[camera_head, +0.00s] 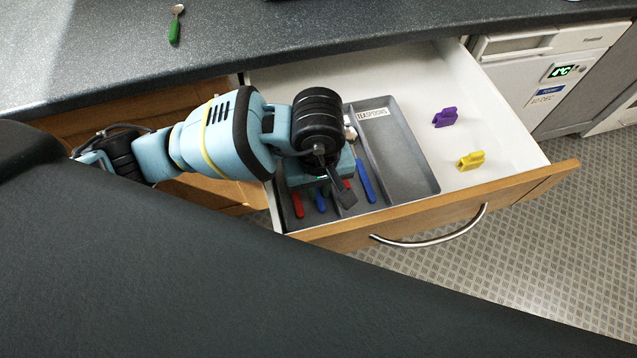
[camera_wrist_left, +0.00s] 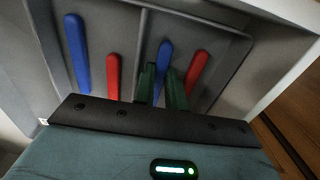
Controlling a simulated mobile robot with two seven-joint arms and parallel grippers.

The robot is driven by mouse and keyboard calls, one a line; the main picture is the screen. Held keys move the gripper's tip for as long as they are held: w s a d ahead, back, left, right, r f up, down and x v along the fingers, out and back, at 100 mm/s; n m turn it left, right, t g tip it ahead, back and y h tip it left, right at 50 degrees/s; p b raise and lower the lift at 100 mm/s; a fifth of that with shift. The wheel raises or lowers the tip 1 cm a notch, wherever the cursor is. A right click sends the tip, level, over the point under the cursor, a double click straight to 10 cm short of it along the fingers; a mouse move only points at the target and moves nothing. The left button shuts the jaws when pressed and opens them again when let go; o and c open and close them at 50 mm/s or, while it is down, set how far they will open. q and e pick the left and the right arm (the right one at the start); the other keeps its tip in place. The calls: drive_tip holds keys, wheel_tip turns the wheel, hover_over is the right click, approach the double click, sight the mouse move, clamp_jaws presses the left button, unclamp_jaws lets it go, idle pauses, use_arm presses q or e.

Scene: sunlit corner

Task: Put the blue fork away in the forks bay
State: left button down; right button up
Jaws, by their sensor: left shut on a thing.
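My left gripper (camera_head: 323,189) reaches down into the open drawer over the grey cutlery tray (camera_head: 413,183). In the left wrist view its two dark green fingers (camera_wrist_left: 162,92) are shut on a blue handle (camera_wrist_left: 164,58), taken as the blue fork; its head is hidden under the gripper. The handle's end (camera_head: 320,203) shows in the head view. It lies in or just above a tray bay beside a red handle (camera_wrist_left: 198,70). Across a divider are another red handle (camera_wrist_left: 113,75) and blue handle (camera_wrist_left: 77,50). The forks label is hidden. My right gripper is out of view.
A bay labelled TEASPOONS (camera_head: 373,114) looks empty. A purple clip (camera_head: 445,117) and a yellow clip (camera_head: 471,160) sit on the drawer floor at right. The drawer front (camera_head: 528,184) stands out from the worktop (camera_head: 330,40), where a green-handled spoon (camera_head: 175,28) lies.

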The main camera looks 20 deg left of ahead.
use_arm(q)
drive_tip(key=c, duration=1.7)
unclamp_jaws()
drive_tip(key=shift+r, duration=0.1)
wheel_tip(320, 180, up, 12)
drive_tip(key=shift+r+p, duration=0.25)
drive_tip(key=shift+p, duration=0.25)
